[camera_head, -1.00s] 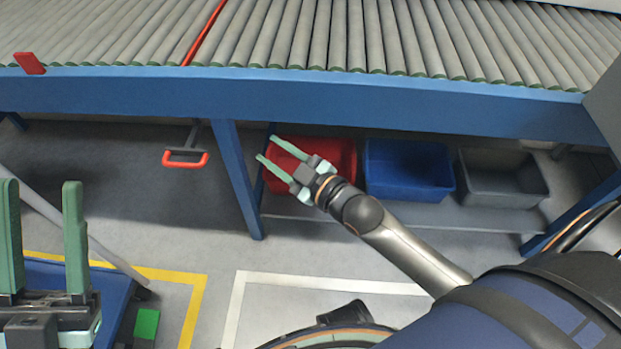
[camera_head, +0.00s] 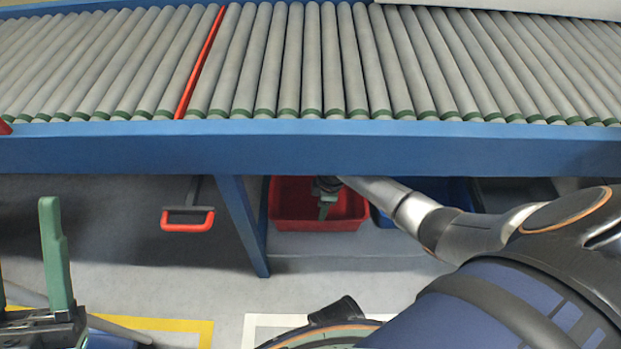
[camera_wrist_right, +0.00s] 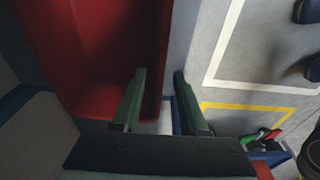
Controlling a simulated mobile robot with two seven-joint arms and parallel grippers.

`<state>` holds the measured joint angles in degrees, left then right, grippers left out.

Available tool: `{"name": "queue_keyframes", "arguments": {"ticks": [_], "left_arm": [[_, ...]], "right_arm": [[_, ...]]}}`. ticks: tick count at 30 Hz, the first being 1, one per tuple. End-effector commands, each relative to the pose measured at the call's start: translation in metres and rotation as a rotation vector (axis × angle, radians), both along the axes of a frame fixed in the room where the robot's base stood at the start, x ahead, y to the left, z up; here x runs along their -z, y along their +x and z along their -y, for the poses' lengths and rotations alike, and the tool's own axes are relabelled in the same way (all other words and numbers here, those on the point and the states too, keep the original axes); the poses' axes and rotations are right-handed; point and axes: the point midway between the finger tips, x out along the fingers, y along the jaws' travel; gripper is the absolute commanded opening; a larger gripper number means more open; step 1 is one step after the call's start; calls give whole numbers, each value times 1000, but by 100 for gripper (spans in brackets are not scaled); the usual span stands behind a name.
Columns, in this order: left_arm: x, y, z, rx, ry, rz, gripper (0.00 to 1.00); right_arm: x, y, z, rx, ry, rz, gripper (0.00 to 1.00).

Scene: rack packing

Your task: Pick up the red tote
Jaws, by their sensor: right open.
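The red tote (camera_head: 287,224) sits on the low shelf under the conveyor, behind the blue leg. Its upper back is hidden by the beam. My right gripper (camera_head: 326,208) is at the tote, pointing down, and covers part of its middle. In the right wrist view the tote (camera_wrist_right: 98,102) fills the upper left. The open right fingers (camera_wrist_right: 160,78) stand on either side of its rim, one over the inside and one over the floor side. Contact cannot be told. My left gripper (camera_head: 50,250) is at the lower left, partly out of frame, open and empty.
A blue tote (camera_head: 381,218) stands right of the red one, mostly behind my right arm. The blue conveyor beam (camera_head: 400,150) runs just above, with a blue leg (camera_head: 243,225) on the left. A red-handled bar (camera_head: 188,222) hangs left of the leg.

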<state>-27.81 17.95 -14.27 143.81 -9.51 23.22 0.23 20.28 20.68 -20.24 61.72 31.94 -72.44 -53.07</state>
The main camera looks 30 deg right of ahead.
Motion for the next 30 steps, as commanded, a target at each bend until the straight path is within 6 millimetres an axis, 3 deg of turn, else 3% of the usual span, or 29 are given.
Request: {"name": "queue_keyframes", "arguments": {"ticks": [6, 11, 21, 30], "left_arm": [[18, 1, 2, -4, 12, -4, 50], [26, 1, 3, -7, 18, -6, 50], [65, 3, 7, -20, 47, -17, 50], [64, 3, 8, -21, 53, -17, 50]], "right_arm": [[24, 1, -2, 1, 0, -2, 43], [32, 3, -3, 0, 1, -1, 43], [73, 8, -6, 1, 0, 0, 43], [73, 8, -7, 0, 0, 0, 40]]}}
